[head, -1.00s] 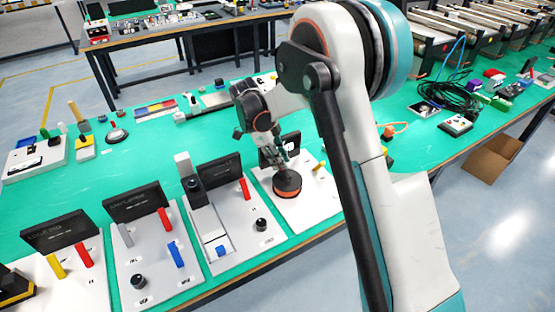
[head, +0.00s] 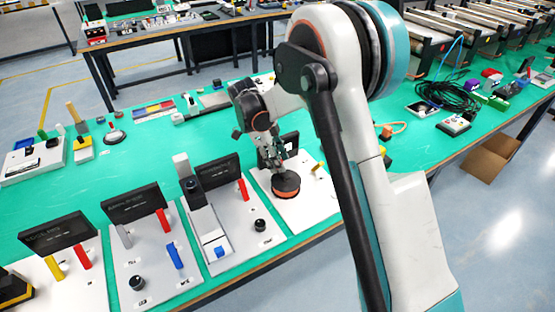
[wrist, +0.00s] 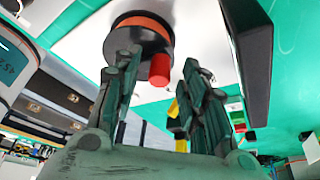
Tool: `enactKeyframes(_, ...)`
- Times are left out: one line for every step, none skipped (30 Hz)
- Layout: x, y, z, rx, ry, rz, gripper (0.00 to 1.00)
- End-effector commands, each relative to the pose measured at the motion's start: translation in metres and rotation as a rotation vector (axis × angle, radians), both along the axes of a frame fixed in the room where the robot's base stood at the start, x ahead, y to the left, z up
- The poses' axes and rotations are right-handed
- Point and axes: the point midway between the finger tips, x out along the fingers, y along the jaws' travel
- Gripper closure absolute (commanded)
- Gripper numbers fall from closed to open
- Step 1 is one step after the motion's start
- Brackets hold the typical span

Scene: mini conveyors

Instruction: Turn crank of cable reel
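The cable reel (head: 286,187) is a round black drum with an orange band, lying flat on a white panel at the table's front edge. In the wrist view the reel (wrist: 138,40) is at the top, with a red crank knob (wrist: 160,68) standing off its face. My gripper (head: 276,165) is just behind and above the reel in the head view. In the wrist view my gripper's (wrist: 158,84) fingers are spread, with the red knob showing in the gap near their tips. Whether a finger touches the knob cannot be told.
A black upright display (head: 284,148) stands close behind the reel; it is at the right in the wrist view (wrist: 250,60). A yellow lever (head: 317,168) is right of the reel. Panels with levers (head: 226,205) stand to the left. Green tabletop behind is partly clear.

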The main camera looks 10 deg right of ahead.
Motion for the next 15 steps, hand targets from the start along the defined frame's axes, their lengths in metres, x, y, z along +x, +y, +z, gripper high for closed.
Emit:
enactKeyframes(0.000, 0.001, 0.002, 0.000, 0.000, 0.000, 0.61)
enactKeyframes(0.001, 0.002, 0.004, 0.000, 0.000, 0.000, 0.61)
enactKeyframes(0.001, 0.003, 0.008, 0.000, 0.000, 0.000, 0.61)
enactKeyframes(0.002, 0.004, 0.011, 0.000, 0.000, 0.000, 0.61)
enactKeyframes(0.003, 0.006, 0.015, 0.000, 0.000, 0.001, 0.61)
enactKeyframes(0.004, 0.008, 0.021, 0.000, 0.000, 0.001, 0.61)
enactKeyframes(0.004, 0.010, 0.027, 0.000, 0.000, 0.001, 0.61)
enactKeyframes(0.005, 0.012, 0.033, 0.000, 0.000, 0.001, 0.61)
enactKeyframes(0.007, 0.015, 0.040, 0.000, 0.001, 0.002, 0.61)
enactKeyframes(0.008, 0.018, 0.046, 0.000, 0.000, 0.002, 0.61)
enactKeyframes(0.009, 0.020, 0.052, 0.000, 0.000, 0.002, 0.61)
enactKeyframes(0.010, 0.023, 0.060, 0.000, 0.000, 0.002, 0.61)
enactKeyframes(0.011, 0.025, 0.065, 0.000, 0.000, 0.002, 0.61)
enactKeyframes(0.012, 0.027, 0.071, 0.000, 0.000, 0.001, 0.61)
enactKeyframes(0.013, 0.029, 0.077, 0.000, 0.000, 0.001, 0.61)
